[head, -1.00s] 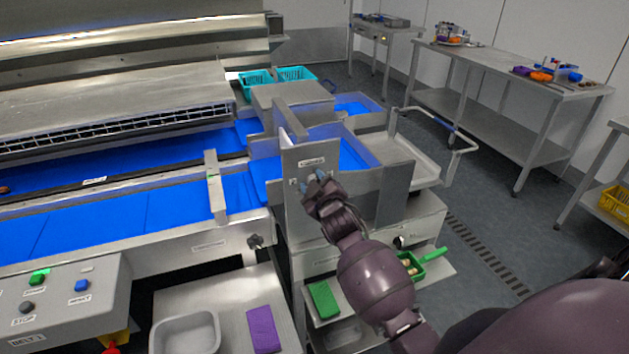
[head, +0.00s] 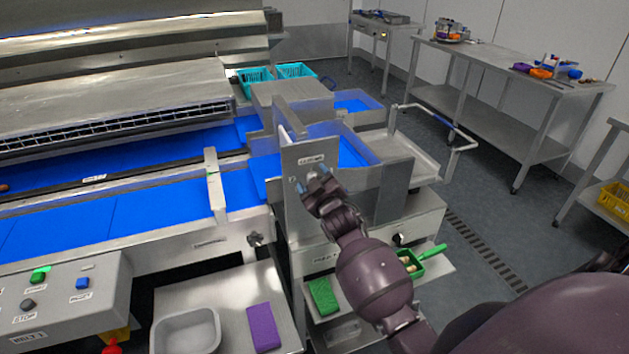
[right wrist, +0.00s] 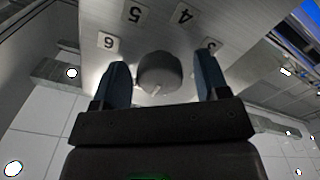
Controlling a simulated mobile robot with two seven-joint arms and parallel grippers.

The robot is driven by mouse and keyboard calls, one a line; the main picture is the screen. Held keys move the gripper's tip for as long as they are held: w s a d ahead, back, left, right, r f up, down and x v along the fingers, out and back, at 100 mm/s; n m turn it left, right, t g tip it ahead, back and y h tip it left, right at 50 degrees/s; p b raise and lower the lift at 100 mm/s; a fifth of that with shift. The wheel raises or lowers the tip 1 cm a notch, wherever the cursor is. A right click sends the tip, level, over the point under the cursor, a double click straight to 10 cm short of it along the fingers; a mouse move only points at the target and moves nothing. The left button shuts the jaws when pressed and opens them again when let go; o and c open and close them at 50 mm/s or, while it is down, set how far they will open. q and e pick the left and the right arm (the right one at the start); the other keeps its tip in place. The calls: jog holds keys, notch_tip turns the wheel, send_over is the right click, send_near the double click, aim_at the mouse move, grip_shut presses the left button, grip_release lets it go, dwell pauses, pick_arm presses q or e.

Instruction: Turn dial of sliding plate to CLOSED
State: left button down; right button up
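The upright metal sliding plate (head: 299,217) stands at the end of the blue belt, with a small label (head: 311,160) near its top, too small to read. My right gripper (head: 313,181) is in front of its upper part. In the right wrist view the round grey dial (right wrist: 158,72) lies between the two blue fingertips of my right gripper (right wrist: 161,78), with a small gap on each side. The fingers are open. Number labels 6, 5, 4 and 3 surround the dial; a light pointer mark shows on its lower edge. No CLOSED label is readable. My left gripper is out of view.
A blue-lined bin (head: 352,152) lies right behind the plate. A control box (head: 62,312) with buttons stands at lower left. A green cloth (head: 323,296) and a green scoop (head: 412,263) lie on a shelf below my right arm. A purple cloth (head: 263,327) lies nearby.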

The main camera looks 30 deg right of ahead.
jog(key=v, duration=1)
jog(key=shift+s+b, duration=0.4)
dwell(0.4)
jog(key=s+a+f+m+g+y, duration=0.1)
jog(key=s+a+f+g+y, duration=0.1)
jog(key=s+f, duration=0.7)
jog(key=s+a+f+m+g+y, duration=0.2)
jog(key=s+a+f, duration=0.4)
jog(key=s+f, duration=0.4)
jog(key=shift+s+f+g, duration=0.25)
jog(key=shift+s+g, duration=0.05)
jog(key=shift+g, duration=0.6)
